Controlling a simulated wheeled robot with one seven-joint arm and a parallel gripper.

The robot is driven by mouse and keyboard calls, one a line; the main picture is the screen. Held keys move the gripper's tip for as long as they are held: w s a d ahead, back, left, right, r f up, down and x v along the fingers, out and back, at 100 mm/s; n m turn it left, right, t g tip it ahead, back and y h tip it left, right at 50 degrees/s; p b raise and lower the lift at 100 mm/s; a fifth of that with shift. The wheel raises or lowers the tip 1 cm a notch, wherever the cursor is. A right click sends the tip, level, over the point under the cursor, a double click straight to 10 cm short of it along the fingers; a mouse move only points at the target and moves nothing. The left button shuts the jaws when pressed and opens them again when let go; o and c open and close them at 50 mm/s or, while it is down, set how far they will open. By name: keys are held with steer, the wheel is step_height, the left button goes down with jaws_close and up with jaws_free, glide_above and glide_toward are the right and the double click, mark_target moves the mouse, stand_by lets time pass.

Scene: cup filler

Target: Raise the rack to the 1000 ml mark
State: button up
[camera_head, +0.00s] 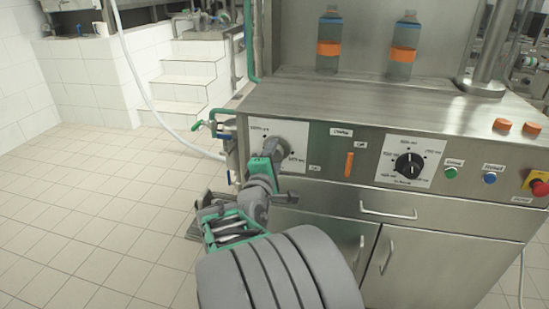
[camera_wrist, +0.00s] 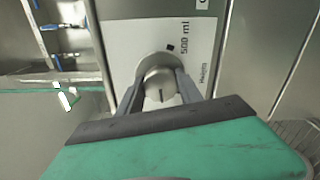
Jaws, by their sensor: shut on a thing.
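A silver round knob (camera_wrist: 158,76) sits on a white dial plate (camera_wrist: 204,30) in the wrist view. My gripper (camera_wrist: 158,90) has one finger on each side of the knob and is shut on it. A "500 ml" mark and the word "Height" show to the knob's right, their text turned sideways. In the head view my gripper (camera_head: 272,147) reaches the left dial plate (camera_head: 294,131) on the machine front and hides the knob. I cannot make out a 1000 ml mark or tell which part is the rack.
Two bottles with orange bands (camera_head: 328,48) (camera_head: 403,54) stand on the steel top (camera_head: 350,100). Right of my gripper are an orange lever (camera_head: 349,164), a black dial (camera_head: 409,165), and green (camera_head: 450,173), blue (camera_head: 489,178) and red (camera_head: 540,188) buttons. Tiled floor lies left.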

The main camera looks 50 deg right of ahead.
steer(key=m+b, duration=0.2)
steer(key=m, duration=0.2)
steer(key=shift+f+m+b, duration=0.15)
steer(key=shift+m+b, duration=0.15)
steer(key=shift+b, duration=0.05)
steer(key=shift+m+b, duration=1.15)
steer(key=shift+m, duration=0.45)
steer(key=o, duration=1.4)
steer(key=shift+c, duration=0.2)
steer(key=p+v, duration=0.1)
steer(key=v, duration=0.6)
steer(key=shift+a, duration=0.4)
steer(key=shift+s, duration=0.15)
